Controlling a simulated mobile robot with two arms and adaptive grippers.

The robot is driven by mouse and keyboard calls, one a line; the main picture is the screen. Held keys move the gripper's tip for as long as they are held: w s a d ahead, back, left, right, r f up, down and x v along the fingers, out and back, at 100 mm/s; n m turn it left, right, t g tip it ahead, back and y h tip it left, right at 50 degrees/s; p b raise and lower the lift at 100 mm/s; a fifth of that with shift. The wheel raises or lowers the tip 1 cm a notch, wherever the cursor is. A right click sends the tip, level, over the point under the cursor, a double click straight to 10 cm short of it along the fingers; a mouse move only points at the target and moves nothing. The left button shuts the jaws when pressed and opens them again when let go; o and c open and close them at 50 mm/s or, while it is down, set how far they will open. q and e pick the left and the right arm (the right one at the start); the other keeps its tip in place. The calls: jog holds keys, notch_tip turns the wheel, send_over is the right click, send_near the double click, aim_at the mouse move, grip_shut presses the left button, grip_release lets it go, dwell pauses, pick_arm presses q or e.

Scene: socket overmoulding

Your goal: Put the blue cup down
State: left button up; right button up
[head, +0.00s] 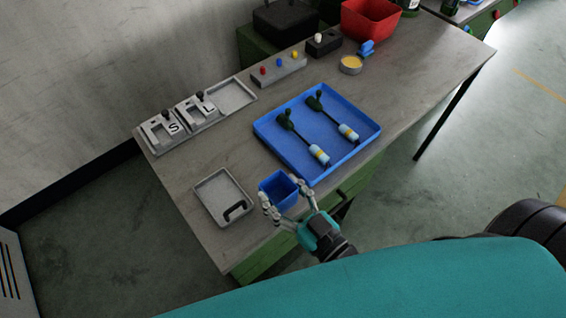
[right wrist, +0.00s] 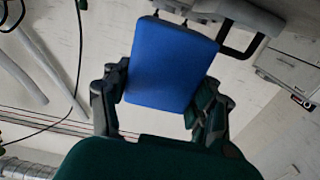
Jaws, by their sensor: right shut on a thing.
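The blue cup (head: 278,192) is a square, open-topped cup near the table's front edge, beside the grey tray with the black handle. My right gripper (head: 280,188) is shut on it, one finger on each side. In the right wrist view the blue cup (right wrist: 170,62) fills the space between the fingers of my right gripper (right wrist: 160,95). The cup looks upright in the head view. Its base is hidden, so I cannot tell whether it touches the table. My left gripper is not in view.
The grey tray (head: 212,192) lies just left of the cup. A blue tray (head: 312,128) with two corded parts lies behind and right. Fixtures marked S and L (head: 190,118), a block with coloured pegs (head: 279,70) and a red bin (head: 370,18) stand farther back. Bare tabletop (head: 215,155) separates them.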

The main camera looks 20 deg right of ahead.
jog(key=w, duration=0.2)
jog(key=w+d, duration=0.1)
jog(key=w, duration=0.1)
jog(key=w+d, duration=0.1)
jog(key=w, duration=0.1)
jog(key=shift+d+f+p, duration=0.1)
jog(key=shift+f+p, duration=0.1)
jog(key=shift+p, duration=0.15)
jog(key=shift+w+d+f, duration=0.1)
jog(key=shift+w+d, duration=0.1)
jog(key=shift+w, duration=0.3)
jog(key=shift+w+d, duration=0.2)
jog(key=shift+w, duration=0.3)
notch_tip(320, 180, down, 3)
jog(key=shift+r, duration=0.1)
jog(key=shift+f, duration=0.45)
jog(key=shift+s+f, duration=0.1)
jog(key=o, duration=1)
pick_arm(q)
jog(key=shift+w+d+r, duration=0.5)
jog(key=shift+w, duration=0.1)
